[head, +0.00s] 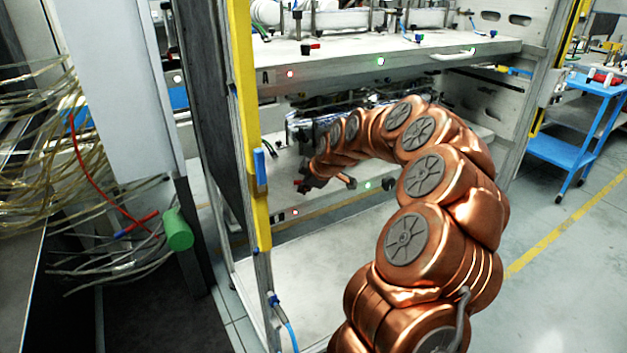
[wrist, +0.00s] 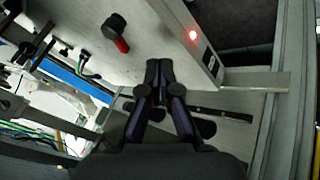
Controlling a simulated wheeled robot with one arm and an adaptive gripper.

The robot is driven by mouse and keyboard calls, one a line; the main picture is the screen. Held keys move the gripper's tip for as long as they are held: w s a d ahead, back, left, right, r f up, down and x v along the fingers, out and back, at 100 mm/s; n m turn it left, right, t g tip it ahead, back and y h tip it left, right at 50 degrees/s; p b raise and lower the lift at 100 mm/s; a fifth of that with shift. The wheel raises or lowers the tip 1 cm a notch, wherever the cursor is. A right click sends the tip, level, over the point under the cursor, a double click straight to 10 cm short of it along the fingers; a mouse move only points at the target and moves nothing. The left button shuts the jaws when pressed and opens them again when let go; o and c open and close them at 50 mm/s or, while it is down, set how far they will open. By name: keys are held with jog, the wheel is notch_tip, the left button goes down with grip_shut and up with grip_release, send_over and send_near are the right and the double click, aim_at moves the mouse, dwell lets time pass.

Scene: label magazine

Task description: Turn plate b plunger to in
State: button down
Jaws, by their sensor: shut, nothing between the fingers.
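Plate b is the lower pale shelf (head: 345,199), below the plate marked A. Its plunger (wrist: 116,31) shows in the wrist view as a black round knob with a red part, standing on the plate near the front edge. In the head view a small dark and red shape, apparently this plunger (head: 302,183), sits right by the end of my arm. My gripper (wrist: 158,70) is shut and empty, below and to the right of the plunger in the wrist view, apart from it. In the head view the fingers are hard to make out.
Plate A (head: 345,67) lies above, with its own black and red plunger (head: 310,47). A red light (wrist: 193,36) shows on plate b's front edge. A yellow post (head: 243,120) stands left of the opening. Cables (wrist: 92,72) lie on the plate beyond the plunger.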

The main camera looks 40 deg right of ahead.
jog(key=x, duration=0.3)
jog(key=shift+w+f, duration=0.2)
jog(key=shift+f, duration=0.15)
jog(key=shift+w+d+p, duration=0.3)
jog(key=shift+w+d, duration=0.15)
jog(key=shift+w, duration=0.25)
jog(key=shift+w+d+f, duration=0.1)
jog(key=shift+w+d, duration=0.6)
jog(key=shift+w, duration=0.3)
jog(key=shift+d, duration=0.5)
jog(key=shift+a, duration=0.55)
jog(key=shift+w+d+m, duration=0.1)
jog(key=shift+m, duration=0.2)
